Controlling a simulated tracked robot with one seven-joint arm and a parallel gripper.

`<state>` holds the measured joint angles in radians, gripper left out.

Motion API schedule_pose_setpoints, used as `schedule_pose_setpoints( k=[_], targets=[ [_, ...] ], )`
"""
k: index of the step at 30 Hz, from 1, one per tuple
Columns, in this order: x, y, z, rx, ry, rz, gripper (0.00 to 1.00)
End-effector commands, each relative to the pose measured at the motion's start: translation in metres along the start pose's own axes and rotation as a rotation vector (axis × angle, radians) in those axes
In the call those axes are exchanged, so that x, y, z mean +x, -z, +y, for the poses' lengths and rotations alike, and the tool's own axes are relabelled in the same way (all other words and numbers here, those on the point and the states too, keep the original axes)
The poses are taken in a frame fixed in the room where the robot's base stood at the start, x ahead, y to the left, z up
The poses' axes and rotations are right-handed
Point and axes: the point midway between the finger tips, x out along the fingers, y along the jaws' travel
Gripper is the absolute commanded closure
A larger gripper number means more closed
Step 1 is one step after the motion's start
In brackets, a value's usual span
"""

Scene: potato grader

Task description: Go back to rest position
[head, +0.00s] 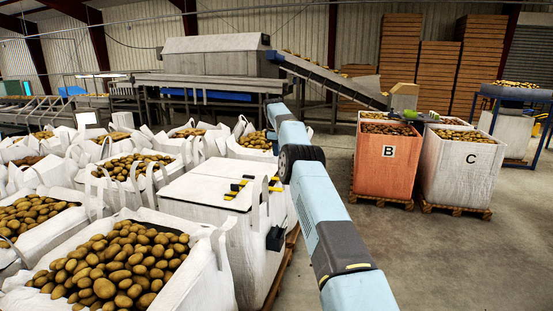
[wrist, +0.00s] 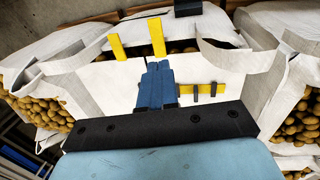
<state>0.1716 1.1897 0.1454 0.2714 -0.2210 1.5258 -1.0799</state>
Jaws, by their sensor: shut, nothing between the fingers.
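In the wrist view my gripper (wrist: 158,68) shows its blue fingers closed together, with nothing between them. It points at a white flat top (wrist: 105,80) on which yellow pieces (wrist: 118,46) lie. The height of the fingertips over that top is hard to tell. In the head view my light blue arm reaches up from the bottom centre past a dark joint; my gripper cannot be made out there. The same white top (head: 205,182), with yellow and black pieces (head: 237,187) on it, is just left of my arm.
White bags full of potatoes (head: 120,265) crowd the left. Orange crate B (head: 388,170) and white crate C (head: 460,172) stand on pallets at right. A conveyor (head: 330,78) and grading machine (head: 215,60) are behind. The floor (head: 450,260) at front right is clear.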

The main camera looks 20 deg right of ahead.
Motion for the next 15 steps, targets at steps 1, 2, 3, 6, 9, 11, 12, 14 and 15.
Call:
schedule_pose_setpoints(
  k=[1,2,3,6,9,11,12,14,15],
  targets=[
    [-0.003,0.0,0.0,0.001,-0.001,0.0,1.0],
    [-0.005,0.0,0.0,0.001,-0.001,0.0,1.0],
    [-0.007,0.0,0.0,0.001,0.0,0.0,1.0],
    [-0.012,0.0,0.0,0.001,0.0,0.001,1.0],
    [-0.014,0.0,-0.001,0.001,0.0,0.001,1.0],
    [-0.015,0.0,-0.001,0.001,0.001,0.001,1.0],
    [-0.016,0.0,-0.001,0.001,0.0,0.001,1.0],
    [-0.02,0.001,-0.001,0.003,-0.002,0.002,1.0],
    [-0.024,0.002,-0.002,0.005,-0.003,0.003,1.0]
  ],
)
